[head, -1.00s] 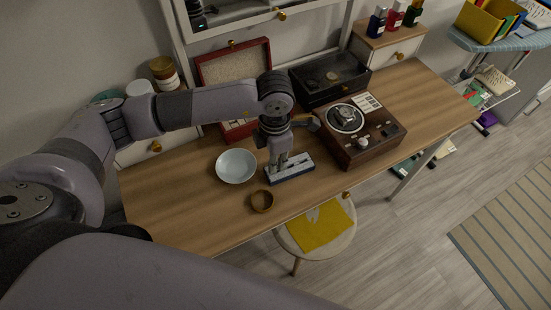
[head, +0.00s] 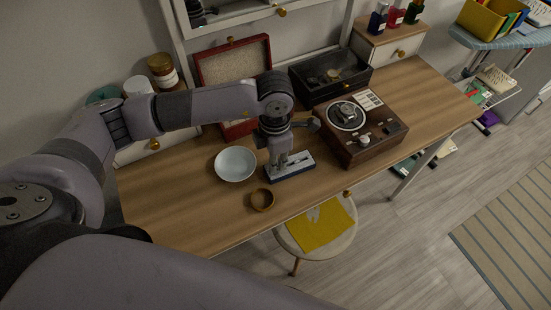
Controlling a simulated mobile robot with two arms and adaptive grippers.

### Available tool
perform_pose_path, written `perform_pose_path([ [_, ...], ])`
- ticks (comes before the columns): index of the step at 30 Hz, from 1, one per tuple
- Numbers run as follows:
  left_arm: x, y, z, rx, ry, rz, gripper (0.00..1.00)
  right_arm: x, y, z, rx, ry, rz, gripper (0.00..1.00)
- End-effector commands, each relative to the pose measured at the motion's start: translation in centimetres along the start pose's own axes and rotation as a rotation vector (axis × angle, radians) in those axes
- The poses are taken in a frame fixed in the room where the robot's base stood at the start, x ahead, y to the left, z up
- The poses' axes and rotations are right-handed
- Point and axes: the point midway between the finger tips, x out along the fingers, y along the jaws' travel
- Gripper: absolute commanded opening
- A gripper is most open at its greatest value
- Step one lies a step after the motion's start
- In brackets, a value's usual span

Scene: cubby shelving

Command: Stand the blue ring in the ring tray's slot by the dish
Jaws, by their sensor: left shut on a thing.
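The ring tray (head: 300,167) is a small dark blue block with a pale slotted top, on the wooden table. The dish (head: 235,164) is a pale blue round bowl just left of the tray. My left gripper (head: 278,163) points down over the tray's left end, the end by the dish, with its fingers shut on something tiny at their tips. The blue ring itself is too small or hidden to make out there. I cannot tell whether the fingertips touch the tray. My right gripper is not in view.
A brown round band (head: 262,199) lies in front of the tray. A wooden box with a round dial (head: 370,140) stands close on the right. An open red case (head: 233,66) and a black box (head: 330,78) stand behind. The front left tabletop is clear.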

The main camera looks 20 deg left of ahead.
Motion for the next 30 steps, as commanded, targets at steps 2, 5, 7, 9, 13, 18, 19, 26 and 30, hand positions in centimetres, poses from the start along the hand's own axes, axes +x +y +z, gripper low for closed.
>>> perform_pose_path([
  [2, 0.34, 0.02, -0.01, 0.000, 0.000, 0.000, 0.01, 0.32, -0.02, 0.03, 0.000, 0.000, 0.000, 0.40],
  [5, 0.59, 0.03, -0.01, 0.000, 0.000, 0.000, 0.01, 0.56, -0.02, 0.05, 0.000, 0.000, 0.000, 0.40],
  [7, 0.77, 0.03, -0.01, 0.000, 0.000, 0.000, 0.01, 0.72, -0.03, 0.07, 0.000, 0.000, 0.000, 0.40],
  [9, 0.94, 0.03, -0.01, 0.000, 0.000, 0.000, 0.01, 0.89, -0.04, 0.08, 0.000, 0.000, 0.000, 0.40],
  [13, 0.92, 0.04, 0.00, 0.000, 0.000, 0.000, 0.15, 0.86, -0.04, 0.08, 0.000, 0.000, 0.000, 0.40],
  [18, 0.92, 0.03, -0.01, 0.000, 0.000, 0.000, 0.26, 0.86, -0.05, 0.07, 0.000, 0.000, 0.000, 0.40],
  [19, 0.92, 0.03, -0.01, 0.000, 0.000, 0.000, 0.28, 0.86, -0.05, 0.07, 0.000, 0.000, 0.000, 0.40],
  [26, 0.92, 0.03, -0.01, 0.000, 0.000, 0.000, 0.35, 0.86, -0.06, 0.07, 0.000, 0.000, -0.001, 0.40],
  [30, 0.86, 0.03, 0.00, 0.000, 0.000, 0.000, 0.35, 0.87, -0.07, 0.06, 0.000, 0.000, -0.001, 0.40],
])
